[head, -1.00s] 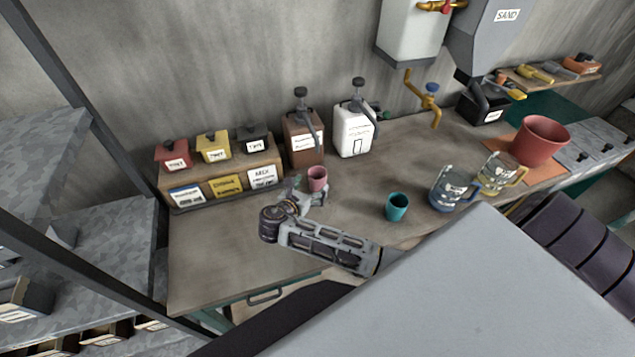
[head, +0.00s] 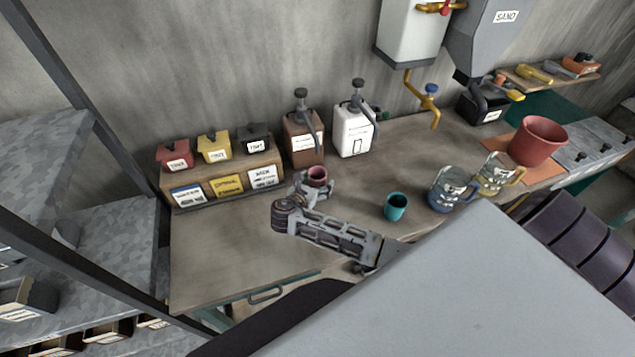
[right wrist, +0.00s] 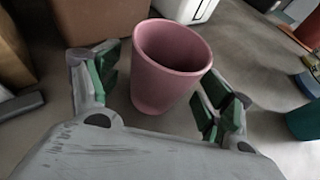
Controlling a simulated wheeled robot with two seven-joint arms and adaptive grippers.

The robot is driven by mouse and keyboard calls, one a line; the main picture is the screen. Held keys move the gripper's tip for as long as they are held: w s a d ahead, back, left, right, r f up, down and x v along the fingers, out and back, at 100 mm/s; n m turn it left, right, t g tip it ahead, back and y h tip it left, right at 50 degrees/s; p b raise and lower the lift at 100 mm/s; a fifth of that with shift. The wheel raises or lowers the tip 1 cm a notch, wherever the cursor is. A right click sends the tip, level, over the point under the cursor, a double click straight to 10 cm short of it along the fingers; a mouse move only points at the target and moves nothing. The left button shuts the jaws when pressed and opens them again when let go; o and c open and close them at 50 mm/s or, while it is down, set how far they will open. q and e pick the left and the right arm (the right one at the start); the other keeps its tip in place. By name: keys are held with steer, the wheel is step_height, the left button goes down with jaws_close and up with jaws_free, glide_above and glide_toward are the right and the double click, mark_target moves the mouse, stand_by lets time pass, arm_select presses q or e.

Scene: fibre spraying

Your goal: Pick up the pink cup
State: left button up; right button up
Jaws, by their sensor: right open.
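The pink cup (head: 317,176) stands upright on the bench, in front of the brown and white dispenser bottles. In the right wrist view the cup (right wrist: 168,68) fills the middle, with its open mouth visible. My right gripper (head: 314,186) is at the cup, and its arm hides the cup's lower part in the head view. In the right wrist view its green-padded fingers (right wrist: 160,95) are open, one on each side of the cup, with gaps showing between pads and cup. My left gripper is not in view.
A teal cup (head: 396,207) stands to the right, then a blue-handled jug (head: 447,190) and a yellow-handled jug (head: 494,175). A brown bottle (head: 303,140) and a white bottle (head: 354,132) stand close behind. The bench's left front (head: 220,250) is clear.

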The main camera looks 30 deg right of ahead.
mark_target(316, 170)
steer(key=shift+c, duration=0.5)
steer(key=c, duration=1.2)
steer(key=shift+o, duration=0.2)
steer(key=shift+s+r, duration=0.15)
steer(key=shift+r, duration=0.2)
steer(key=shift+r+b, duration=0.6)
steer(key=shift+r, duration=2.55)
steer(key=s+a+b, duration=0.1)
steer(key=s+a, duration=0.1)
steer(key=s, duration=0.7)
steer(key=s+a+b, duration=0.1)
steer(key=s+a, duration=0.1)
steer(key=s, duration=0.8)
steer(key=shift+a, duration=0.3)
